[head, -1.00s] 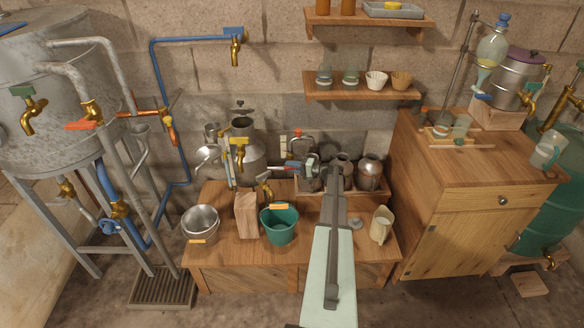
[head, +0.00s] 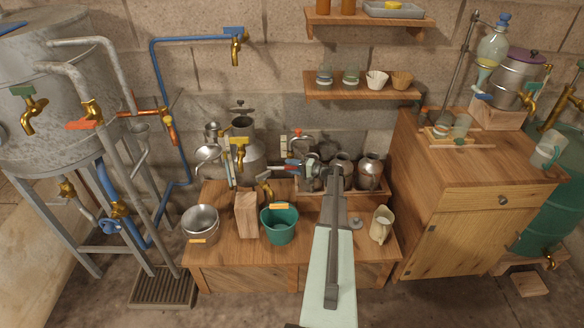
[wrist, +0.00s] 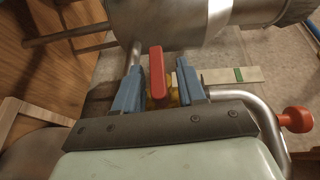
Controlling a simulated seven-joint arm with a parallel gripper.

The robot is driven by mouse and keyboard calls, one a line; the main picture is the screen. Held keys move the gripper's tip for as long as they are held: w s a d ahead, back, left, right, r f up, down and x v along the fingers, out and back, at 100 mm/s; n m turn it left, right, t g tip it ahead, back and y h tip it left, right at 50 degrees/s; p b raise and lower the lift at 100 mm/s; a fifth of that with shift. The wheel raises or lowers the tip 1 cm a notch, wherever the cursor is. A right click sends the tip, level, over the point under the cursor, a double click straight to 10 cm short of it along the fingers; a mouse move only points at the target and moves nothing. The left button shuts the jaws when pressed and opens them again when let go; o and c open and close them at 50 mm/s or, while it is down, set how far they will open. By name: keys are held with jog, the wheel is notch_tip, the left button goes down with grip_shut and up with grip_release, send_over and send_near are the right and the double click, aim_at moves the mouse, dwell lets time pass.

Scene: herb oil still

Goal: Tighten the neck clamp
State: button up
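In the wrist view my gripper (wrist: 160,92) has two blue fingers standing apart, one on each side of a red lever (wrist: 157,72). A narrow gap shows between the lever and each finger. A small brass-coloured part (wrist: 160,101) shows below the lever, partly hidden by the fingers. A grey metal vessel (wrist: 180,25) lies just beyond the fingertips. I cannot tell for sure whether the red lever belongs to the neck clamp. In the head view my gripper (head: 292,168) is small, beside the metal ware behind the low bench, and the clamp cannot be made out.
A curved metal tube with a red knob (wrist: 297,119) lies close on the right in the wrist view. On the low bench stand a green bucket (head: 279,225), a wooden block (head: 246,215), a metal bowl (head: 200,222) and a cream jug (head: 381,226). A metal can (head: 369,172) stands behind.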

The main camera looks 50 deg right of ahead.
jog(key=v, duration=1.3)
jog(key=shift+s+d, duration=0.15)
jog(key=shift+s, duration=0.2)
jog(key=x, duration=1.6)
jog(key=shift+s+a, duration=0.2)
jog(key=shift+a, duration=0.2)
jog(key=shift+c, duration=0.4)
grip_shut()
